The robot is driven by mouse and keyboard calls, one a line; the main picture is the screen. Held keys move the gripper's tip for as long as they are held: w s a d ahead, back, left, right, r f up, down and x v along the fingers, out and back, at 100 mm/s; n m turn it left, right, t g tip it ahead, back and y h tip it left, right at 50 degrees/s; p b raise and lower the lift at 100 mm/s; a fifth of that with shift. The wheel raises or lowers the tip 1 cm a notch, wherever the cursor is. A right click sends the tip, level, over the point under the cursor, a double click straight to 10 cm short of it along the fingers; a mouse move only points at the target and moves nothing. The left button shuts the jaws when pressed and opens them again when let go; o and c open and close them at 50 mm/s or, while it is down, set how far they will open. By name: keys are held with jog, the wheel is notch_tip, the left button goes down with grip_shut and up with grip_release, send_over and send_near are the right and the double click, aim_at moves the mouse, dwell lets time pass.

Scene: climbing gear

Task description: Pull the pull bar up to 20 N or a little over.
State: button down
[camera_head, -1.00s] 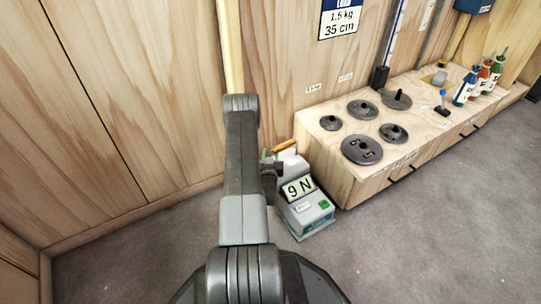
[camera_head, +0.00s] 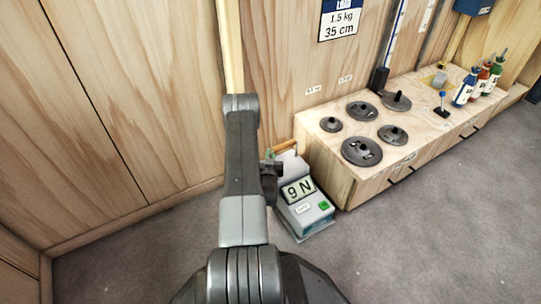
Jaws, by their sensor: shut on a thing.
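The force gauge (camera_head: 305,212) is a grey box on the floor against the wooden bench's left end. Its tilted display (camera_head: 298,191) reads 9 N, and a green button (camera_head: 324,206) sits on its front. The pull bar (camera_head: 282,148) is an orange-brown bar just above and behind the display, and only part of it shows. My gripper (camera_head: 272,163) is at the bar, shut on it, partly hidden behind my arm. The fingertips are small and hard to make out.
The wooden bench (camera_head: 345,182) stands right of the gauge with several dark weight discs (camera_head: 361,150) on top. Bottles (camera_head: 466,88) and a small blue-topped lever (camera_head: 442,98) are further right. A wooden wall is close behind. Grey floor (camera_head: 430,230) is clear in front.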

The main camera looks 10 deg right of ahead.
jog(key=shift+r+p, duration=1)
jog(key=shift+r, duration=1.1)
dwell(0.5)
jog(key=shift+w, duration=0.1)
jog(key=shift+f+b, duration=1.25)
jog(key=shift+f, duration=0.9)
jog(key=c, duration=1.4)
grip_release()
jog(key=shift+f, duration=0.15)
jog(key=shift+c, duration=0.2)
jog(key=p+v, duration=0.4)
jog(key=v, duration=1)
